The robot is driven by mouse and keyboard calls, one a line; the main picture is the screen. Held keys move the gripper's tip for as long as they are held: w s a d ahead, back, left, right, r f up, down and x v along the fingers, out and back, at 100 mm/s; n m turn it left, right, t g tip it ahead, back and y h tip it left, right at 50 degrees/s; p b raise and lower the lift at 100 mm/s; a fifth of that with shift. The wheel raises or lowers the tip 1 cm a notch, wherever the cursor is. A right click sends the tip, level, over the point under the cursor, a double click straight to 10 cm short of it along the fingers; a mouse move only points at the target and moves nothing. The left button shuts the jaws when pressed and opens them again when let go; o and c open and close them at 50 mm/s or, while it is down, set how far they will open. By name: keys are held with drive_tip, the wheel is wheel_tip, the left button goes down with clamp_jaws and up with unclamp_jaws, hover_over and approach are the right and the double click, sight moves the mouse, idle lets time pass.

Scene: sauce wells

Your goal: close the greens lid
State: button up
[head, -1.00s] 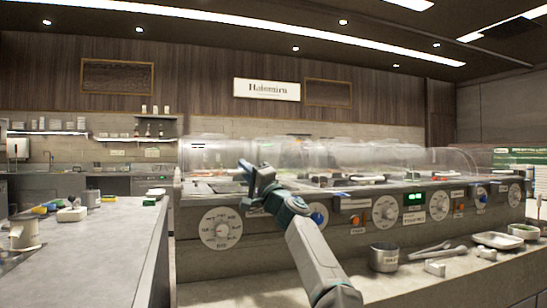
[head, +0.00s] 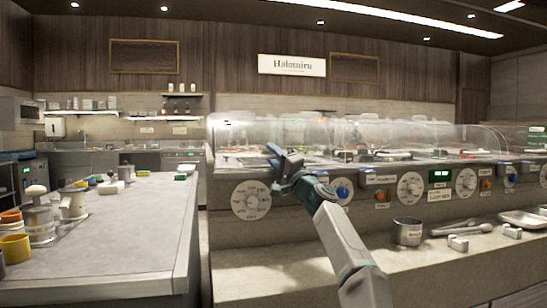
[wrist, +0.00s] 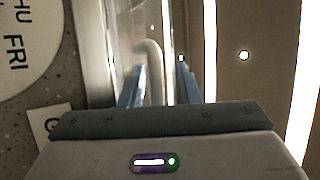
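Several clear domed lids stand in a row over the wells of the long counter in the head view. The leftmost dome (head: 238,132) is behind and left of my gripper (head: 281,164). I cannot read which dome is the greens lid or tell whether it is raised. My gripper is at the counter's front edge, above a round white dial (head: 251,200). In the wrist view my gripper (wrist: 159,80) has its two blue fingers apart. A pale curved bar, perhaps a handle (wrist: 153,60), shows between or just beyond them; contact is unclear.
The counter front (head: 330,245) carries dials, buttons and a green display (head: 439,176). A metal pot (head: 407,231) and tongs (head: 460,226) lie on the lower ledge. A grey worktop (head: 130,225) with pump jars and cups stands left, with a gap between.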

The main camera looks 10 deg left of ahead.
drive_tip(key=shift+w+d+f, duration=0.15)
drive_tip(key=shift+d+f+b, duration=0.55)
drive_tip(key=shift+d+b, duration=0.05)
drive_tip(key=shift+b, duration=0.55)
drive_tip(key=s+b+v, duration=0.1)
drive_tip(key=b+v, duration=0.3)
drive_tip(key=v, duration=0.8)
drive_tip(key=shift+s+r, duration=0.2)
drive_tip(key=shift+r, duration=0.1)
drive_tip(key=shift+a, duration=0.1)
